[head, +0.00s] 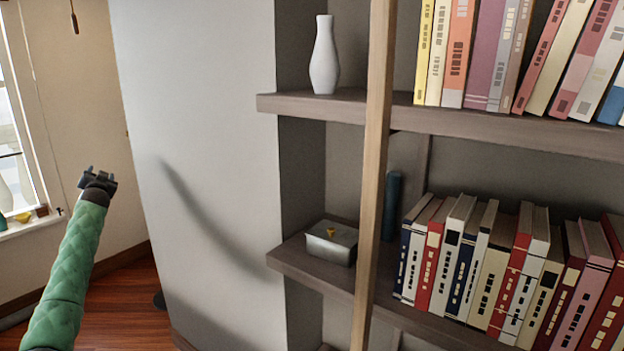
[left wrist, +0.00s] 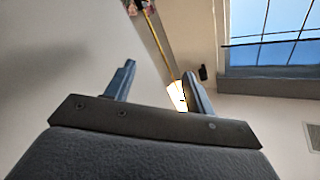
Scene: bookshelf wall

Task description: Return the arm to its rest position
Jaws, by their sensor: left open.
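My left arm in its green sleeve comes in from the lower left in the head view. It points up, with my left gripper (head: 98,176) at its end, in front of the wall left of the bookshelf. In the left wrist view the two fingers of the gripper (left wrist: 155,90) stand well apart with nothing between them. The gripper is open, empty and clear of the shelves. My right gripper is in neither view.
The bookshelf (head: 320,105) fills the right side, with a wooden upright (head: 375,180), a white vase (head: 324,58), a grey box (head: 331,243) and rows of books (head: 490,265). A window (head: 22,130) is at the far left. Wooden floor (head: 125,300) shows below.

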